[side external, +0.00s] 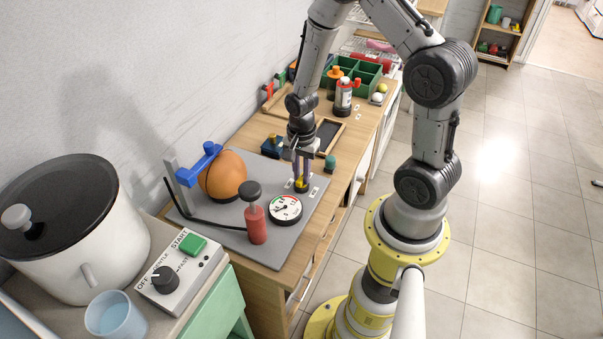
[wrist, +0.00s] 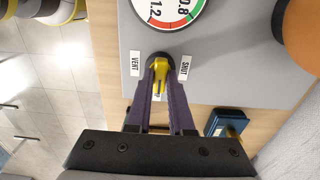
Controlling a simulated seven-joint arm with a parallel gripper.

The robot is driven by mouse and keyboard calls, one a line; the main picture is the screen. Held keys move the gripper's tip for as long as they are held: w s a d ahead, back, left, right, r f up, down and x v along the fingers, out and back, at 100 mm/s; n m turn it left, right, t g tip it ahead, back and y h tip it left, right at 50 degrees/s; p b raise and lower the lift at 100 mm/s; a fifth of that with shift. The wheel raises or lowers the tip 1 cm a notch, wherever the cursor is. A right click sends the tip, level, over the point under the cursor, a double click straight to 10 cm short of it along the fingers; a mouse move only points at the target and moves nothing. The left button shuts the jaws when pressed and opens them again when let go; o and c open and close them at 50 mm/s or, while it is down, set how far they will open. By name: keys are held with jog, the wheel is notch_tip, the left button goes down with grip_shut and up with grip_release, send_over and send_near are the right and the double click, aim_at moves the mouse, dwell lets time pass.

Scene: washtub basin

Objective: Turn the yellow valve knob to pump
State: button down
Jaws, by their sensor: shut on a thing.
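The yellow valve knob (wrist: 160,72) sits on a dark round base on the grey board (side external: 241,245). In the wrist view my gripper (wrist: 161,82) has its two purple fingers closed on either side of the knob. The knob's bar lies roughly along the fingers. A VENT label (wrist: 134,64) is to its left and a SHUT label (wrist: 185,68) to its right. Another label below the knob is mostly hidden between the fingers. In the side view my gripper (side external: 301,178) points down at the knob, beside the round pressure gauge (side external: 285,208).
A dark blue block (side external: 272,146) and a green-topped item (side external: 330,163) are near my gripper. A white pot (side external: 85,240) stands at the left.

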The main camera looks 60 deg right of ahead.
aim_at(301, 178)
dwell(0.4)
jog(key=c, duration=0.8)
grip_release()
jog(key=shift+r, duration=0.1)
notch_tip(301, 178, up, 14)
